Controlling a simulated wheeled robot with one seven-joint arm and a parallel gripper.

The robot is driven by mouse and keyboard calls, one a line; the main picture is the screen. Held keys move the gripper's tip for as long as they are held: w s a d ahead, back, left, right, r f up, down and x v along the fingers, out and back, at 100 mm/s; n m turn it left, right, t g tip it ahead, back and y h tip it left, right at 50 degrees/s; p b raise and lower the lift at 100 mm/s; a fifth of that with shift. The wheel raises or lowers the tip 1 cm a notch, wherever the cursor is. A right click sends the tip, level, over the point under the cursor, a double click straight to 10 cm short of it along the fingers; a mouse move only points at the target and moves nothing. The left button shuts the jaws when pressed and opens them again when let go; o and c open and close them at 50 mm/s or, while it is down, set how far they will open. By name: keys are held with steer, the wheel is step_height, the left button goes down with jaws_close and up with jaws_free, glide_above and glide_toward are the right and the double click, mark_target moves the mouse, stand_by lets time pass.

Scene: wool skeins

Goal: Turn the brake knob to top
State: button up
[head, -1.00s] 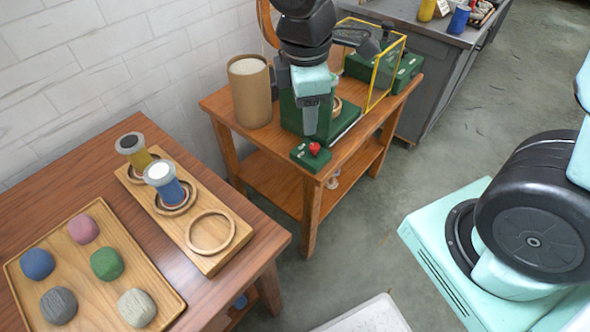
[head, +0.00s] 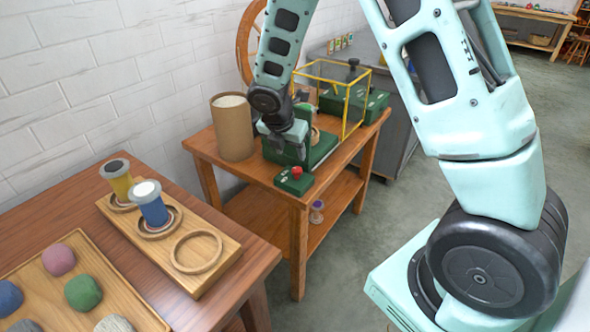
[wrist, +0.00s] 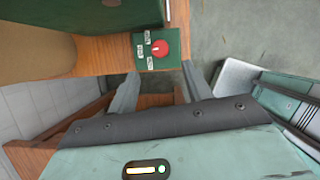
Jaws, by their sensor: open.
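The red brake knob (head: 296,171) sits on a small green box (head: 287,184) at the front corner of the wooden stand. In the wrist view the round red knob (wrist: 160,48) is on the green panel (wrist: 176,60), with small white labels beside it; its exact setting is too small to read. My gripper (wrist: 160,70) is open, with one finger on each side of the view, empty and apart from the knob. In the head view my gripper is partly hidden by my wrist, above and behind the knob, over the larger green machine (head: 318,150).
A brown cylinder (head: 232,128) stands left of the machine. A yellow-framed clear guard (head: 343,97) stands to its right. A lower table holds a wooden rack (head: 150,250) with two spools and a tray (head: 118,300) of wool skeins. Floor is free in front of the stand.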

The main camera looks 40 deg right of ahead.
mark_target(297, 169)
steer(key=b+x, duration=0.1)
steer(key=x, duration=0.8)
steer(key=shift+r, duration=0.1)
steer(key=c, duration=1)
